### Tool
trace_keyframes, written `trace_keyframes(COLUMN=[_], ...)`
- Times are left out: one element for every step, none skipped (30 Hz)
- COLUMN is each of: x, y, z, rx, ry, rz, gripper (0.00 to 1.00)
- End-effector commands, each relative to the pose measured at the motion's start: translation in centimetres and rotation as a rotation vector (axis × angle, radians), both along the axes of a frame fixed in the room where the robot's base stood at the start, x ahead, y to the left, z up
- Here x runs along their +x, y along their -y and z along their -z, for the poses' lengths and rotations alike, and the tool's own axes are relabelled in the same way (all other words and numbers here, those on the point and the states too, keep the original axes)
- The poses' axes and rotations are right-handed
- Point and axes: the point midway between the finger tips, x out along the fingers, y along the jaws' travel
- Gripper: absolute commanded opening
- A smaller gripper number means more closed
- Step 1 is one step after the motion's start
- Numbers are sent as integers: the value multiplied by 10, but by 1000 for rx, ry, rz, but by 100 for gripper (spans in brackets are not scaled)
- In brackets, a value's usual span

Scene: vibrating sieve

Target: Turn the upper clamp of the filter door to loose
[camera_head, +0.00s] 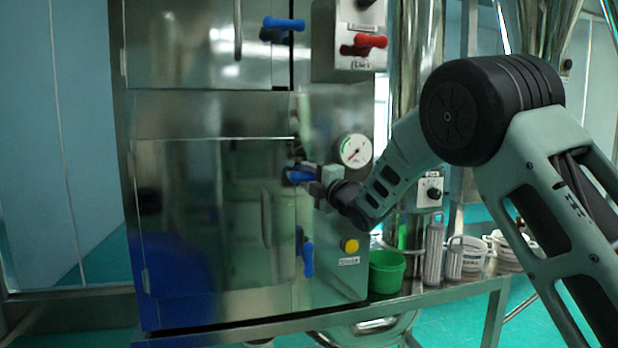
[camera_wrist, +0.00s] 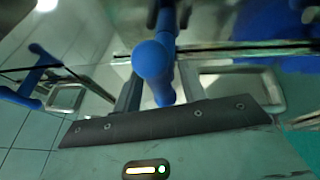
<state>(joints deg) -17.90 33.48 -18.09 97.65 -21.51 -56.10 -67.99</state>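The filter door (camera_head: 215,230) is the lower steel door of the cabinet; it looks shut. Its blue upper clamp (camera_head: 298,175) lies roughly sideways at the door's right edge, partly hidden by my gripper (camera_head: 313,183). In the wrist view, the round-ended blue handle of the upper clamp (camera_wrist: 153,60) sits between the two fingers of my gripper (camera_wrist: 160,92), which are close against both sides of it. The blue lower clamp (camera_head: 307,258) hangs upright further down the same edge. A blue clamp, likely the lower one, shows at the left of the wrist view (camera_wrist: 35,88).
Above is another door (camera_head: 180,45) with a blue clamp (camera_head: 284,23). A control box with a red handle (camera_head: 370,41), a pressure gauge (camera_head: 355,150) and a yellow button (camera_head: 350,245) are right of the doors. A green cup (camera_head: 387,272) and metal cylinders (camera_head: 434,255) stand on the bench.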

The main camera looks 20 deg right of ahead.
Motion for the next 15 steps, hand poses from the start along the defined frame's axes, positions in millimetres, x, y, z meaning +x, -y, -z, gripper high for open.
trace_keyframes(x=[0, 0, 0, 0, 0, 0, 0, 0, 0, 0, 0, 0, 0, 0, 0], y=[0, 0, 0, 0, 0, 0, 0, 0, 0, 0, 0, 0, 0, 0, 1], z=[0, 0, 0, 0, 0, 0, 0, 0, 0, 1, 1, 1, 2, 3, 3], rx=[0, 0, 0, 0, 0, 0, 0, 0, 1, 2, 5, 10, 15, 20, 30], ry=[0, 0, 0, 0, 0, 0, 0, 0, 0, 0, 0, 0, 1, 1, 1], rz=[0, 0, 0, 0, 0, 0, 0, 0, 1, 1, 0, 0, 0, 1, 1], gripper=[28, 20, 9, 1, 0, 0, 0, 0, 0, 0, 0, 0, 0, 0, 0])
